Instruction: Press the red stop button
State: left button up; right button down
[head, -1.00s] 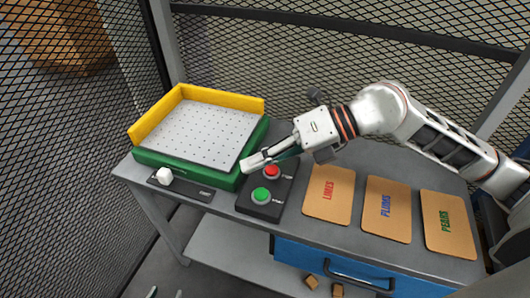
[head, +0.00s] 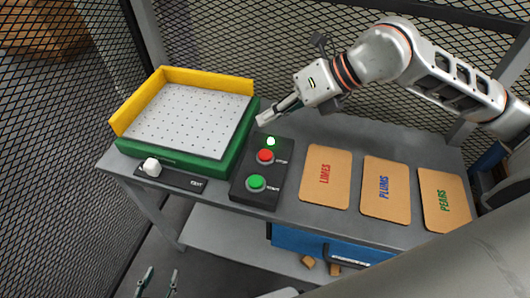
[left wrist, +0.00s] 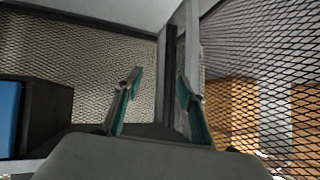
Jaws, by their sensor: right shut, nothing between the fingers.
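The red stop button (head: 265,156) sits on a black control box (head: 242,195), between a green start button (head: 257,182) nearer the front and a brightly lit lamp (head: 271,141) behind it. My right gripper (head: 264,119) is shut and empty. Its tip is just behind the box, close to the green tray's right side, and apart from the red button. My left gripper (head: 160,277) is low at the bottom left, away from the bench top; its two fingers stand apart with nothing between them in the left wrist view (left wrist: 157,90).
A green tray base (head: 190,158) with a perforated white plate and yellow walls (head: 180,77) stands left of the box. A white knob (head: 151,167) sits in front. Brown cards for limes (head: 325,190), plums (head: 385,205) and pears (head: 443,215) lie right. Mesh walls enclose the bench.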

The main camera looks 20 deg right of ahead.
aim_at(268, 154)
notch_tip(268, 154, down, 8)
jog(key=b, duration=0.4)
jog(key=shift+f+b, duration=0.25)
jog(key=shift+b, duration=0.05)
pick_arm(q)
jog(key=f, duration=0.2)
jog(key=a+f, duration=0.1)
jog(key=shift+w+a, duration=0.1)
jog(key=shift+w, duration=0.25)
jog(key=shift+s+f, duration=0.25)
pick_arm(e)
jog(key=shift+f, duration=0.1)
jog(key=shift+f, duration=0.35)
pick_arm(q)
jog(key=shift+f, duration=0.1)
